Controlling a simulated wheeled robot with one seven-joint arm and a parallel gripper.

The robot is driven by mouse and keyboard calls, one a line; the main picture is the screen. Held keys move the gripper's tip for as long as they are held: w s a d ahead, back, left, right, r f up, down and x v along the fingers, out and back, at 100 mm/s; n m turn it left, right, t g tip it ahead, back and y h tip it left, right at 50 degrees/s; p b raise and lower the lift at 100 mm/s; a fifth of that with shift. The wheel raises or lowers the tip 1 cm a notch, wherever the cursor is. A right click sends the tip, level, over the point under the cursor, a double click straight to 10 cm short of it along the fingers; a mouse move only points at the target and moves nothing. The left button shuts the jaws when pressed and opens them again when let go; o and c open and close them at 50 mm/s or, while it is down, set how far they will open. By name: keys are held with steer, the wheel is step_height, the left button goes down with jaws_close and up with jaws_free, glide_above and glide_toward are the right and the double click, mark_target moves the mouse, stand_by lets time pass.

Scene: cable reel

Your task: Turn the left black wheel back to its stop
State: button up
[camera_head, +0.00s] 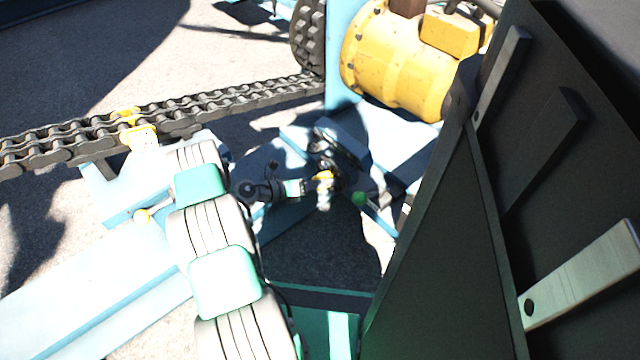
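My arm runs up from the bottom edge, left of centre, and ends close to this dark part. I cannot make out any gripper fingers; that end of the arm is hidden, so contact with the wheel cannot be told.
A heavy dark chain (230,104) crosses the upper left. A yellow drum-shaped housing (385,60) stands at the top. A green-tipped part (360,198) lies right of the middle fitting (323,180). A large dark panel (450,260) blocks the right side. Light blue frame beams (90,290) spread at lower left.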

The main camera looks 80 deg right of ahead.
steer(key=shift+s, duration=0.15)
steer(key=shift+w+a+r, duration=0.1)
steer(key=shift+w+r, duration=0.1)
steer(key=shift+w, duration=0.1)
steer(key=p+v, duration=0.2)
steer(key=v, duration=0.5)
steer(key=shift+a+f, duration=0.1)
